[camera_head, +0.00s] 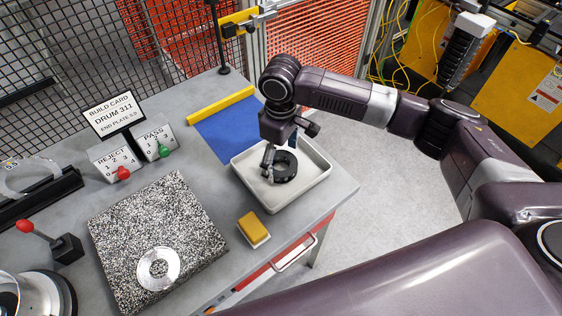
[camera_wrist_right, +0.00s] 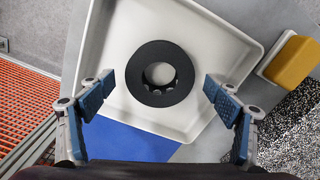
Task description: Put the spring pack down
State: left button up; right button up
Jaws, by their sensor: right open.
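The spring pack, a black ring (camera_head: 288,170) with a toothed inner edge, lies flat in a white tray (camera_head: 318,183). In the right wrist view the ring (camera_wrist_right: 136,75) shows whole, resting on the floor of the tray (camera_wrist_right: 205,32). My right gripper (camera_head: 273,160) reaches down over the tray. In the wrist view the gripper (camera_wrist_right: 160,84) is open, with one finger on each side of the ring and visible gaps to both. My left gripper is not in view.
A yellow sponge (camera_head: 250,224) lies near the tray's front-left side. A blue mat (camera_head: 229,130) lies behind the tray. A speckled slab (camera_head: 140,225) with a silver ring (camera_head: 148,274) is at the left. REJECT (camera_head: 117,162) and PASS (camera_head: 155,141) counters stand behind the slab.

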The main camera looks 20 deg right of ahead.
notch_tip(320, 180, up, 11)
jog(key=b, duration=0.2)
jog(key=shift+f, duration=0.15)
jog(key=shift+f, duration=0.1)
dwell(0.3)
